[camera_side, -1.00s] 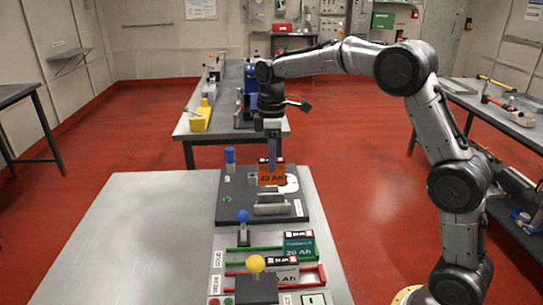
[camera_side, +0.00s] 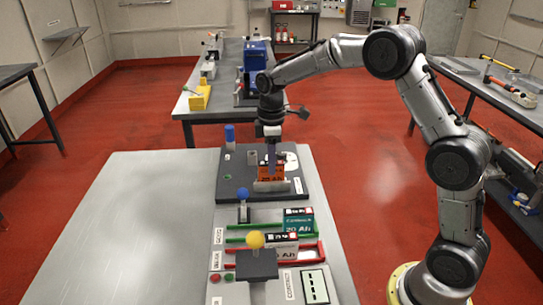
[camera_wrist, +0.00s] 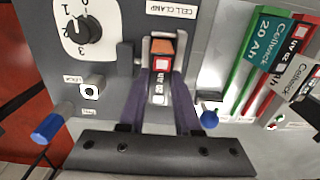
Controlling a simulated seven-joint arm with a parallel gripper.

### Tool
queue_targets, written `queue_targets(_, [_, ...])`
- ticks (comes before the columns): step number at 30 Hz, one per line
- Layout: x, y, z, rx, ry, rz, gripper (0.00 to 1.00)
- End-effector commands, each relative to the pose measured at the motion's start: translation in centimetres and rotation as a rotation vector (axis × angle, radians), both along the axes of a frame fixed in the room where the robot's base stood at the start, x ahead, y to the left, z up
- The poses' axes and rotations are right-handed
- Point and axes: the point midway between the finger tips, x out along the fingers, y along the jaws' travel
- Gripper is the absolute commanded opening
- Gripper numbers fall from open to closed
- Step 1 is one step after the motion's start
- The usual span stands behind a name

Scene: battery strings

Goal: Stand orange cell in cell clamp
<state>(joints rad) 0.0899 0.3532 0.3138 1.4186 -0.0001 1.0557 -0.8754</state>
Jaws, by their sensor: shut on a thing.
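The orange cell (camera_side: 271,171) is upright between the fingers of my gripper (camera_side: 271,160). Its lower part is hidden behind the pale metal front plate of the cell clamp (camera_side: 272,186).
A green-labelled cell (camera_side: 298,221) and a grey-white cell (camera_side: 281,246) stand in green and red racks in front. A blue-knobbed lever (camera_side: 243,195), a yellow-knobbed post (camera_side: 256,240) and a blue post (camera_side: 230,135) rise nearby. The left tabletop (camera_side: 150,225) is clear.

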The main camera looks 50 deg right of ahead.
Motion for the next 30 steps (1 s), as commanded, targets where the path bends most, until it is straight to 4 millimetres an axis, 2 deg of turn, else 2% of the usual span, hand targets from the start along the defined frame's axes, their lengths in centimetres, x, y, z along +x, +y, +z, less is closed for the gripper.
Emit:
queue_targets(29, [0.03,0.0,-0.54,0.0,-0.001,0.0,0.0])
queue_targets(30, [0.04,-0.01,-0.56,0.0,-0.001,0.0,0.34])
